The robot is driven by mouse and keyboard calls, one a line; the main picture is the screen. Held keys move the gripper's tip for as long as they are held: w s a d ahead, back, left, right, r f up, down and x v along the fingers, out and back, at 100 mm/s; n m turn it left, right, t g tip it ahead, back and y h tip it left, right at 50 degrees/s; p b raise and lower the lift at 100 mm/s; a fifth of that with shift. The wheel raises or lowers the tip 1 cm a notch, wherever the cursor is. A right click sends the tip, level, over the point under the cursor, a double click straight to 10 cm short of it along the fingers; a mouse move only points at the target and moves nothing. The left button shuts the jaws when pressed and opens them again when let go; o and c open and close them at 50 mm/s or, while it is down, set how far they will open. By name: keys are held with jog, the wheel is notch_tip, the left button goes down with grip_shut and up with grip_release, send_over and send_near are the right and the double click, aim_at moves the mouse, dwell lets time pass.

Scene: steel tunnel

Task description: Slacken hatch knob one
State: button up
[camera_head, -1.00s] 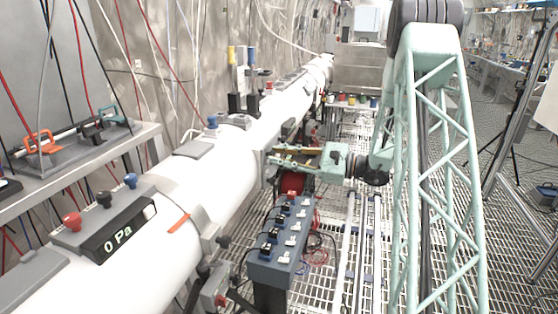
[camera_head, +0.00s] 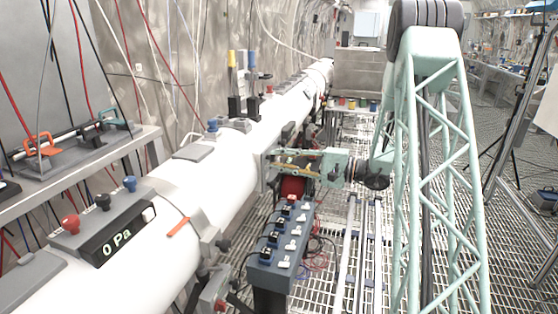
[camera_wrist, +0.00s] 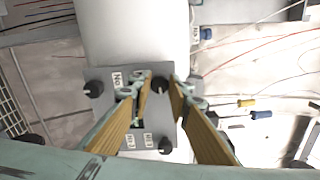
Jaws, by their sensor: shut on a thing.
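The hatch is a grey plate (camera_wrist: 102,108) on the end of a white pipe in the wrist view, with several black knobs and small printed labels too blurred to read. My gripper (camera_wrist: 161,84) has its two tan-padded fingers on either side of the upper middle black knob (camera_wrist: 160,86), shut on it. Another black knob (camera_wrist: 94,89) sits at the plate's left, and one (camera_wrist: 165,146) lower down between the fingers. In the head view my gripper (camera_head: 275,164) reaches left to the side of the white pipe; the knob itself is hidden there.
A blue-grey switch box (camera_head: 280,246) stands just below my gripper. The white pipe (camera_head: 225,170) runs along the left, carrying a gauge (camera_head: 122,234) reading 0 Pa. Loose cables (camera_head: 322,250) hang by the switch box. Grated floor lies to the right.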

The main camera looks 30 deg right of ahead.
jog(key=n, duration=0.5)
jog(key=shift+f, duration=0.1)
jog(key=shift+n, duration=2.8)
jog(key=o, duration=0.9)
jog(key=shift+c, duration=0.2)
jog(key=shift+s+d, duration=0.1)
jog(key=v, duration=1.1)
jog(key=shift+s+d, duration=0.2)
jog(key=shift+d, duration=0.1)
